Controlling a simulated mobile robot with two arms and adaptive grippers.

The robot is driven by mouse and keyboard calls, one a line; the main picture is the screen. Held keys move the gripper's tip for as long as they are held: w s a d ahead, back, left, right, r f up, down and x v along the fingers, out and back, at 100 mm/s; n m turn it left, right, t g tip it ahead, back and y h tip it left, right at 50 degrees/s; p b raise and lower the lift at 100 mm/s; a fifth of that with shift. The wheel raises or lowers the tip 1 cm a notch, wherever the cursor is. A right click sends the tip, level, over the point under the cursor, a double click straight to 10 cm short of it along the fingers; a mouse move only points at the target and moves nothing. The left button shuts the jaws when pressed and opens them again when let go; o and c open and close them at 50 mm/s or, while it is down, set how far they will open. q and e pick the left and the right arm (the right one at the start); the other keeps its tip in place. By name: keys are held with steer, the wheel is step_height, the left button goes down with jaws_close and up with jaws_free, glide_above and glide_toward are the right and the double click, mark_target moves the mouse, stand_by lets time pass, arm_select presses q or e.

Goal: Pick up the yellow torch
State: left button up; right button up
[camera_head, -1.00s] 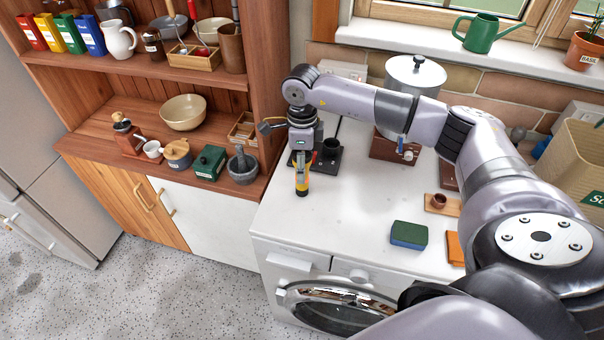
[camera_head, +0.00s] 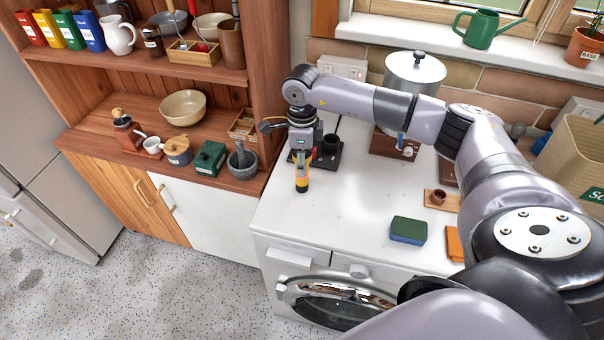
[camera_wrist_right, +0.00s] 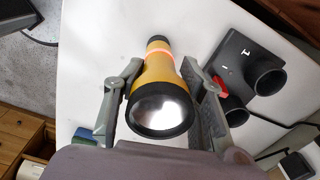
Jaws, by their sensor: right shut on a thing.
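The yellow torch (camera_head: 302,176) with black ends is upright under my right gripper (camera_head: 302,160), near the left edge of the white counter. In the right wrist view the torch (camera_wrist_right: 158,85) shows its lit or shiny lens end towards the camera. The fingers of my right gripper (camera_wrist_right: 160,95) are on both sides of it and shut on it. I cannot tell for sure whether its lower end touches the counter. My left gripper is not in view.
A black stand with dark cups (camera_head: 328,152) is just behind the torch. A blue-green sponge (camera_head: 408,230), an orange cloth (camera_head: 454,243) and a small brown cup on a board (camera_head: 438,198) lie to the right. The wooden shelf (camera_head: 125,100) borders the left. The middle counter is clear.

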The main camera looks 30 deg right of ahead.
steer(key=shift+c, duration=1.2)
steer(key=shift+r, duration=0.1)
